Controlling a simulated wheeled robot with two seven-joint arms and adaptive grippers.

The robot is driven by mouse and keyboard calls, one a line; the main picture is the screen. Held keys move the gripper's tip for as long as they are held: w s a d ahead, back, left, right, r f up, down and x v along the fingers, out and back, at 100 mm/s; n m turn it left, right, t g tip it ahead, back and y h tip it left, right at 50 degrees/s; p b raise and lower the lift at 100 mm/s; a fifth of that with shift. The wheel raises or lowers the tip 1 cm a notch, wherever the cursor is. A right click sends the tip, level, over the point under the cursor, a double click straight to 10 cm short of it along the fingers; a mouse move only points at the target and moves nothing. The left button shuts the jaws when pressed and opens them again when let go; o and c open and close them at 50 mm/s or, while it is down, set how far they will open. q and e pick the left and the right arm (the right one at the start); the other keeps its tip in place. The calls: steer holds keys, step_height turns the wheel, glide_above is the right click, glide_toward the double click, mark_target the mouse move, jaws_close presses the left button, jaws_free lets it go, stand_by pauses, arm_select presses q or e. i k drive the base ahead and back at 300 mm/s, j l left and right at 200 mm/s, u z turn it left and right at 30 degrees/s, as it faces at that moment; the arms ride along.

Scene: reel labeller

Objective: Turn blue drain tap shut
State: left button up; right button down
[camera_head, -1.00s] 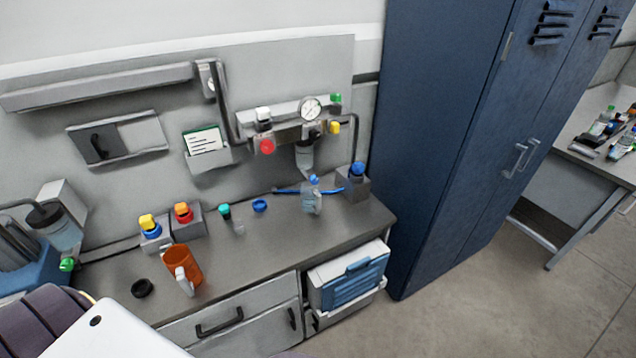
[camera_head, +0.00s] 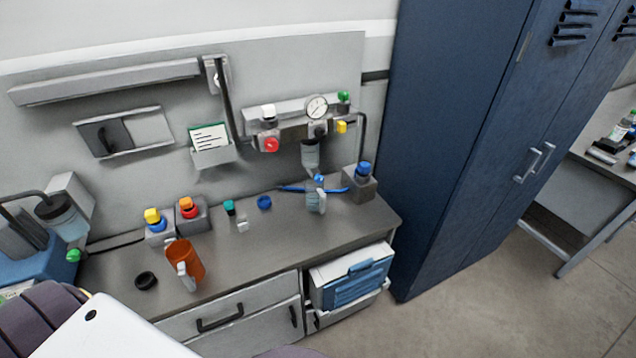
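Several blue parts are on the right of the bench, and I cannot tell for certain which is the drain tap. A small blue fitting (camera_head: 319,178) sits above a clear bottle-like piece (camera_head: 316,202), below the filter bowl (camera_head: 310,153) of the wall unit. A thin blue bar or tube (camera_head: 293,188) runs out to both sides of it. A blue knob (camera_head: 364,168) tops a grey block (camera_head: 359,188) at the right end of the bench. The setting of each is too small to tell. Neither gripper is in view.
An orange mug (camera_head: 186,262), a black ring (camera_head: 146,281), a blue cap (camera_head: 264,202) and yellow- and red-topped buttons stand on the bench (camera_head: 240,258). A gauge (camera_head: 316,106) is above. A blue locker (camera_head: 450,130) closes off the right side.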

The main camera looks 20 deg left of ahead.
mark_target(319, 178)
steer(key=i+l+u, duration=0.3)
steer(key=u, duration=0.15)
steer(key=i+l+u, duration=0.25)
steer(key=l+u, duration=0.2)
steer(key=i+l+u, duration=0.15)
steer(key=l+u, duration=0.3)
steer(key=i+l+u, duration=0.1)
steer(key=l+u, duration=0.35)
steer(key=l, duration=0.15)
steer(key=l+u, duration=0.45)
steer(key=k+l+u, duration=0.1)
steer(key=l+u, duration=0.3)
steer(key=l, duration=0.2)
steer(key=k+l+u, duration=0.2)
steer(key=l+u, duration=0.25)
steer(key=l, duration=0.1)
